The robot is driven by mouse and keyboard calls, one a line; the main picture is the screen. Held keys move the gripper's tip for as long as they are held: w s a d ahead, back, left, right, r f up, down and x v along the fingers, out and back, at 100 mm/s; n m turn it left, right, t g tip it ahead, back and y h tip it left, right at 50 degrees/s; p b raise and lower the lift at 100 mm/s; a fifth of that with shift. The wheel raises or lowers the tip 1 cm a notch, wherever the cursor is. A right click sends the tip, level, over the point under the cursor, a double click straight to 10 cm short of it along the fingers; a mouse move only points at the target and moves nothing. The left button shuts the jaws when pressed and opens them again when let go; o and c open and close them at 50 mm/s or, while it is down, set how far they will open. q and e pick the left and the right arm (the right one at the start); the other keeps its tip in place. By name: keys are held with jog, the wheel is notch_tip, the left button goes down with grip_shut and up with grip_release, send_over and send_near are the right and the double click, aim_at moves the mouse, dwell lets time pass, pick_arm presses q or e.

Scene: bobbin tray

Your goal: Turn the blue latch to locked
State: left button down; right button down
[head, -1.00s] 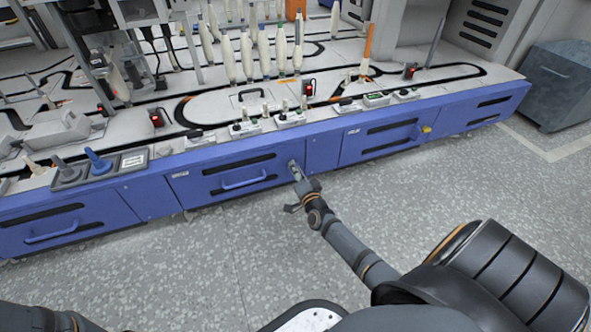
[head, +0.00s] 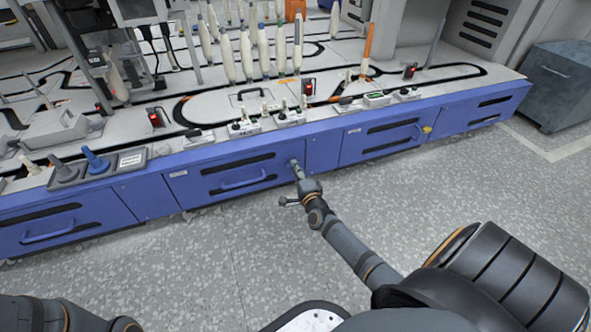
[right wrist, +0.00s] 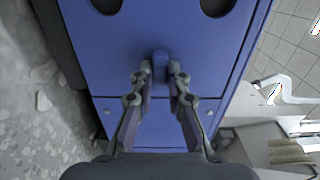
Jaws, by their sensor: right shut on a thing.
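The blue latch (right wrist: 160,67) is a small raised bar on the blue cabinet front, seen in the right wrist view. My right gripper (right wrist: 160,78) has a fingertip on each side of it and is shut on it. In the head view my right gripper (head: 296,171) reaches the cabinet front just right of a drawer with a blue handle (head: 243,180). The latch is mostly hidden there behind the fingers. Whether it stands at locked cannot be told. My left gripper is not in view; only part of my left arm shows at the lower left.
The blue cabinet (head: 150,200) runs across the view under a white worktop with several bobbins (head: 263,50). A yellow piece (head: 427,129) sits on the front further right. A grey box (head: 565,85) stands at the far right. The speckled floor before the cabinet is clear.

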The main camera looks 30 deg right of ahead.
dwell(0.4)
jog(key=c, duration=1.4)
grip_release()
jog(key=shift+o, duration=0.4)
jog(key=v, duration=1.2)
jog(key=shift+r, duration=0.1)
